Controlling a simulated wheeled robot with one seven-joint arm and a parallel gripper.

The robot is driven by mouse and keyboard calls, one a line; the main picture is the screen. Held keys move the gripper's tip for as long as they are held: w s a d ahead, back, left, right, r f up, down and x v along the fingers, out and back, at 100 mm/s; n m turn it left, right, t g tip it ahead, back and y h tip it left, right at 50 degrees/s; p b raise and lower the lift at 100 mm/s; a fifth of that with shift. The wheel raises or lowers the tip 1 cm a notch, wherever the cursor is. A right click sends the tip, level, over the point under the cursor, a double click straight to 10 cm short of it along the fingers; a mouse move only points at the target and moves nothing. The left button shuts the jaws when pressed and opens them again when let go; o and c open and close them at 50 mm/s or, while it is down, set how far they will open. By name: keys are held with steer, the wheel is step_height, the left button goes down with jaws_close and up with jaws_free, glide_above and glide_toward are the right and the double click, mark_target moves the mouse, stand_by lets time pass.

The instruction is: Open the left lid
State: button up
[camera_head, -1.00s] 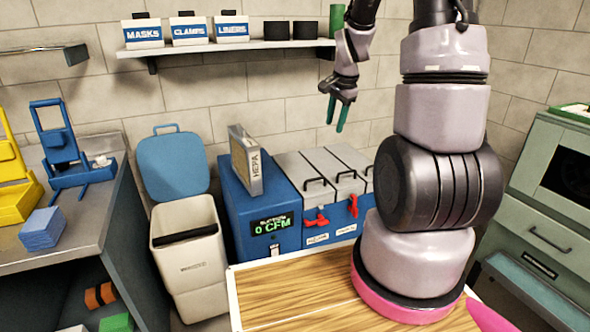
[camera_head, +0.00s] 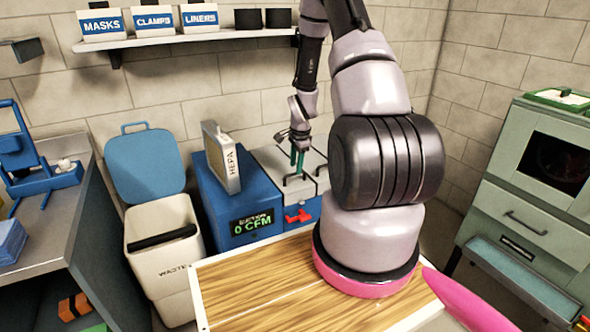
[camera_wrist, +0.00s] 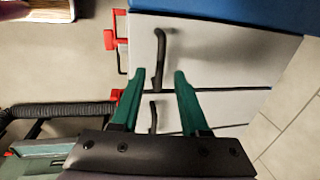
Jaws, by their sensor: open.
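A blue case (camera_head: 275,233) with grey lids stands right of the blue HEPA unit. The left lid (camera_head: 268,158) lies shut and has a dark bar handle; in the wrist view it is the upper grey panel (camera_wrist: 220,60), with its handle (camera_wrist: 160,45) near the middle. A red latch (camera_wrist: 109,40) shows at that lid's front edge. My gripper (camera_head: 298,160) is above the lids, pointing down. In the wrist view my gripper's green fingers (camera_wrist: 160,73) are open, apart, at the lower end of the left lid's handle. Contact cannot be told.
The neighbouring lid's handle (camera_wrist: 152,115) shows between my fingers, lower in the wrist view. The blue HEPA unit (camera_head: 235,205) stands close on the left. A shelf (camera_head: 190,35) with boxes is on the wall above. A wooden tabletop (camera_head: 255,283) is in front.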

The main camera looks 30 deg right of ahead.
steer(key=shift+w+f, duration=0.25)
steer(key=shift+f, duration=0.9)
jaws_close()
stand_by(0.6)
